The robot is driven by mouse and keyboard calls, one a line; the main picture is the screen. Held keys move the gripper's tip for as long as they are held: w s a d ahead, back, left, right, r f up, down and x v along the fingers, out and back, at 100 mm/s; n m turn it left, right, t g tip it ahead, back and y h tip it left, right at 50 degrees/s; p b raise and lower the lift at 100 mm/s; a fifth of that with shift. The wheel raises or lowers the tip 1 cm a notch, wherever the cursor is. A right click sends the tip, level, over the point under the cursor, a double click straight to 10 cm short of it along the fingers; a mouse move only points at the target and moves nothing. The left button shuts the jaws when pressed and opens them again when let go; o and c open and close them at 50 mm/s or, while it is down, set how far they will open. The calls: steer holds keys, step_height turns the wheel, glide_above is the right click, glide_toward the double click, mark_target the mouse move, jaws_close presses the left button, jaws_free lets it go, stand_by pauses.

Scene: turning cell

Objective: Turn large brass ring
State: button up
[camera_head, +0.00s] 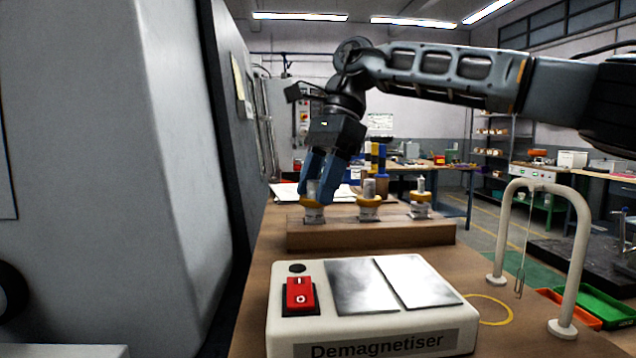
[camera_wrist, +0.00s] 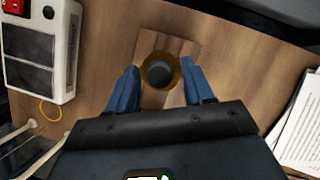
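Three grey metal posts, each with a brass-coloured ring, stand in a row on a wooden block (camera_head: 372,236). The middle ring (camera_head: 368,202) and the right ring (camera_head: 420,197) are free of my gripper. My gripper (camera_head: 318,192) points down at the leftmost post, its blue fingers partly hiding that post and its ring. In the wrist view, a brass ring (camera_wrist: 148,78) surrounds a dark round centre between the two fingers of my gripper (camera_wrist: 160,80). The fingers are apart, close beside the ring on both sides; I cannot tell whether they touch it. I cannot tell which ring is the large one.
A white demagnetiser (camera_head: 370,328) with a red switch stands at the front. To its right are a cream hook stand (camera_head: 580,240) and a thin yellow circle (camera_head: 490,322) on the table. Papers (camera_wrist: 303,130) lie behind the block. A tall grey machine (camera_head: 110,150) borders the left.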

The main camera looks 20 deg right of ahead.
steer(key=c, duration=0.6)
steer(key=shift+m, duration=0.3)
steer(key=m+t+b, duration=0.1)
steer(key=m+b, duration=0.1)
steer(key=m, duration=0.1)
steer(key=shift+s+f+m+t, duration=0.1)
steer(key=shift+m+t, duration=0.2)
steer(key=shift+s+m+t+b, duration=0.1)
steer(key=shift+m+t+b, duration=0.6)
steer(key=shift+m+b, duration=0.75)
steer(key=shift+m+h+p, duration=0.3)
steer(key=shift+m, duration=0.15)
steer(key=o, duration=1.1)
steer(key=shift+r, duration=0.2)
